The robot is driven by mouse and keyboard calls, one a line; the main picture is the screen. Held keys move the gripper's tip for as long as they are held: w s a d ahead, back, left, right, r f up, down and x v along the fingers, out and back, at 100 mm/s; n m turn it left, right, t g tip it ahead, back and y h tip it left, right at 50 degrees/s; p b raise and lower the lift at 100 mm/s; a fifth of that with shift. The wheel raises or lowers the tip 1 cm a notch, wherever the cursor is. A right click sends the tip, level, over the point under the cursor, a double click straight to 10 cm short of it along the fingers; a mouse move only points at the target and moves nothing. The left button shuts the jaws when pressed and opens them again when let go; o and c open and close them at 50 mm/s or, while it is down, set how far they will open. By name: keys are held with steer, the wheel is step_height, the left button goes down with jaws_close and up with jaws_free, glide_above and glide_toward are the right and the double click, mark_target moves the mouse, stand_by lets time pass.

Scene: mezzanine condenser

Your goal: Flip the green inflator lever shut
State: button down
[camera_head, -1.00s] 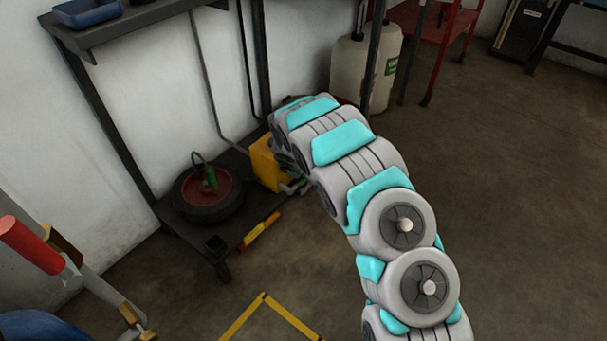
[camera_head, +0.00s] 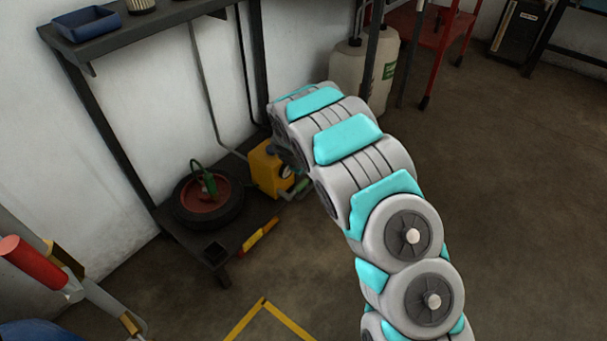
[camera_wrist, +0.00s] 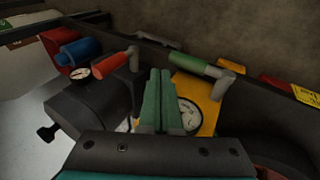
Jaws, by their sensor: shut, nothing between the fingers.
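The green inflator lever (camera_wrist: 196,67) shows in the wrist view, right of and beyond my fingertips, joined to a grey pivot. It sits by the yellow inflator body (camera_wrist: 207,92), which has a round white gauge (camera_wrist: 188,115). In the head view the yellow inflator (camera_head: 264,168) stands on the low dark shelf, and the green lever (camera_head: 302,186) shows in part beside my arm. My gripper (camera_wrist: 159,72) is shut and empty, its green fingers together. It is left of the lever with a visible gap in the picture; depth is hard to tell. In the head view my arm hides the gripper.
A wheel (camera_head: 207,205) with a green object lies on the low shelf (camera_head: 232,244). Dark posts and a white tank (camera_head: 352,75) stand behind. Open floor lies to the right.

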step_height(320, 180, up, 8)
steer(key=s+d, duration=0.1)
steer(key=shift+d, duration=0.15)
stand_by(0.5)
